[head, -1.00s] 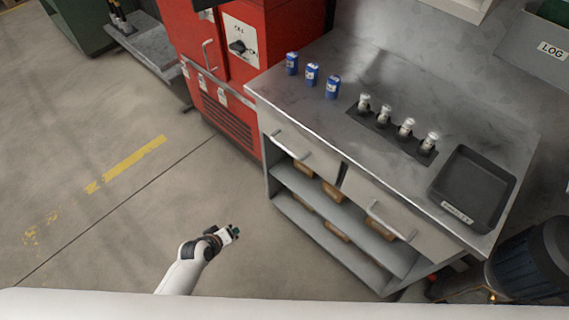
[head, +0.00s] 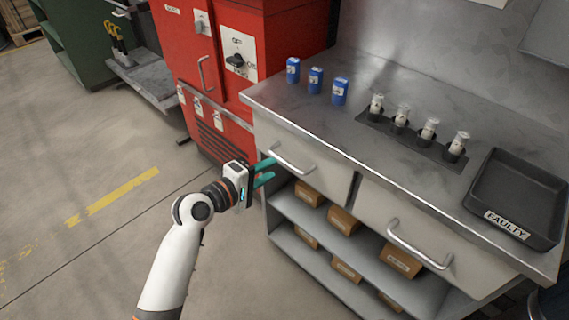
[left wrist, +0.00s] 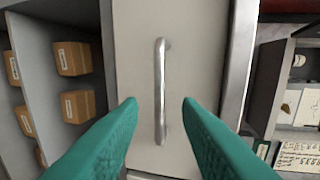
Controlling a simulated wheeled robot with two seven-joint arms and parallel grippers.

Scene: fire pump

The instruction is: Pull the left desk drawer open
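The left desk drawer (head: 325,172) is shut in the grey desk. Its front carries a silver bar handle (head: 291,159). My left gripper (head: 266,171) is just in front of the drawer's left end, with its two teal fingers pointing at the desk. In the left wrist view, the handle (left wrist: 160,92) stands upright between the two spread fingertips (left wrist: 160,102), with a gap on each side. The gripper is open and holds nothing. My right gripper is in neither view.
The right drawer (head: 400,238) has its own handle. Shelves below hold several cardboard boxes (head: 343,221). Blue cans (head: 315,80), a row of small capped bottles (head: 400,117) and a black FAULTY tray (head: 520,195) are on the desktop. A red cabinet (head: 215,70) stands left of the desk.

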